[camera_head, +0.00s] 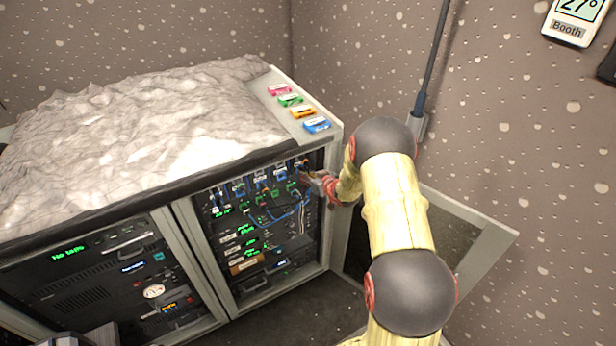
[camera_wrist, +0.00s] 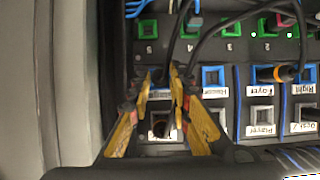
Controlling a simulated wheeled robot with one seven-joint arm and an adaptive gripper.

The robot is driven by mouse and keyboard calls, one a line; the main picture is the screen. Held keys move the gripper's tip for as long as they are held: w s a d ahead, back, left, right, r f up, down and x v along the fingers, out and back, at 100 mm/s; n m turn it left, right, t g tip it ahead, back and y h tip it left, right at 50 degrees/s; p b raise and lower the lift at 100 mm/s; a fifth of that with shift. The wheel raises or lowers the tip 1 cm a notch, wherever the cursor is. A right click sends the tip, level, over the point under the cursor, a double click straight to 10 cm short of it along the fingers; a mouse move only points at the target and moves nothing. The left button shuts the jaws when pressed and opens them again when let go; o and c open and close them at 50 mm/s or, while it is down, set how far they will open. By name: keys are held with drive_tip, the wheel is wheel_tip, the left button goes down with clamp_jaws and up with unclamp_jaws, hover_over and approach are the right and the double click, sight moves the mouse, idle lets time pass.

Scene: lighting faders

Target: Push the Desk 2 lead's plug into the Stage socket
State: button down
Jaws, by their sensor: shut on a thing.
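My gripper (camera_head: 316,177) is at the top right corner of the rack's patch panel (camera_head: 262,186). A black lead (camera_wrist: 181,42) runs up from there. A silver socket (camera_wrist: 160,128) with a dark opening shows between the fingers, below a white label I cannot read. Whether the plug touches a socket, and which is Stage, I cannot tell.
A plug with an orange collar (camera_wrist: 284,73) sits near the Right label. Green sockets (camera_wrist: 231,28) line the top, with dark leads crossing them. Player (camera_wrist: 262,116) and Desk sockets lie lower right. An open cabinet door (camera_head: 482,252) stands right of the rack.

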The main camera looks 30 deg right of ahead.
drive_tip(key=shift+w+r, duration=0.2)
drive_tip(key=shift+r, duration=0.05)
drive_tip(key=c, duration=2.1)
unclamp_jaws()
drive_tip(key=shift+o, duration=0.9)
drive_tip(key=shift+w+f, duration=0.1)
drive_tip(key=o, duration=0.4)
drive_tip(key=shift+f, duration=0.1)
drive_tip(key=shift+c, duration=0.2)
drive_tip(key=shift+s, duration=0.25)
